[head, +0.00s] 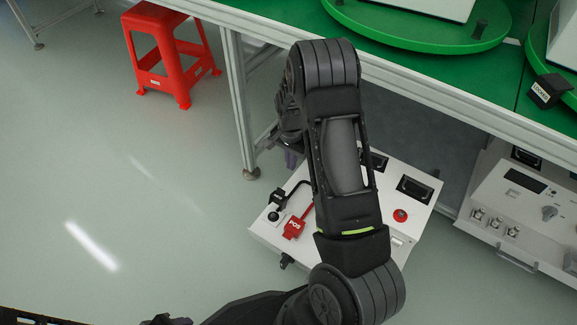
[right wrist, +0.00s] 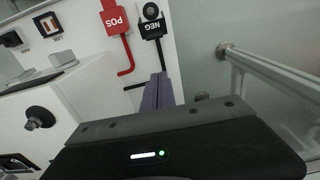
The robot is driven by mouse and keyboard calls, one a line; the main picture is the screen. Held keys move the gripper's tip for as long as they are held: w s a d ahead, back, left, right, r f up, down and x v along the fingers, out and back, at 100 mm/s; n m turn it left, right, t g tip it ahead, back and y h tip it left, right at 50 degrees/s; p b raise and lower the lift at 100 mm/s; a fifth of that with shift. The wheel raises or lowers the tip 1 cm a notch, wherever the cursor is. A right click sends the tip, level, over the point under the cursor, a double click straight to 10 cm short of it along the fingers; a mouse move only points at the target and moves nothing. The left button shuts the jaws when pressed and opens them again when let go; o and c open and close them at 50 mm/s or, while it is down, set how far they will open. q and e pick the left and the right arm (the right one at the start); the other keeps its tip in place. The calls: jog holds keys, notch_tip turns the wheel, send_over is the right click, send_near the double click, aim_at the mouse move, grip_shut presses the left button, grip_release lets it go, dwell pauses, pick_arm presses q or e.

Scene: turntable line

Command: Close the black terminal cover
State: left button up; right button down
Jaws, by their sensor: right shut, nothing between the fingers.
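The black terminal cover, marked NEG (head: 278,197), is on the white box (head: 262,233) under the bench. It also shows in the right wrist view (right wrist: 152,30). It lies beside the round black terminal (head: 273,216), which shows uncovered, so the cover looks open. My left gripper cannot be made out clearly; only a dark piece shows at the head view's bottom edge.
The red POS cover (head: 294,227) sits right beside the black one, with a red button (head: 400,215) farther right. A bench leg (head: 240,110) stands close to my right gripper. A red stool (head: 165,50) stands back left. The floor at left is clear.

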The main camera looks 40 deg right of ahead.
jog(key=s+a+f+b, duration=0.1)
jog(key=a+f+b, duration=0.2)
jog(key=f, duration=0.4)
jog(key=shift+a+b, duration=0.2)
jog(key=shift+b, duration=0.15)
jog(key=shift+a, duration=0.1)
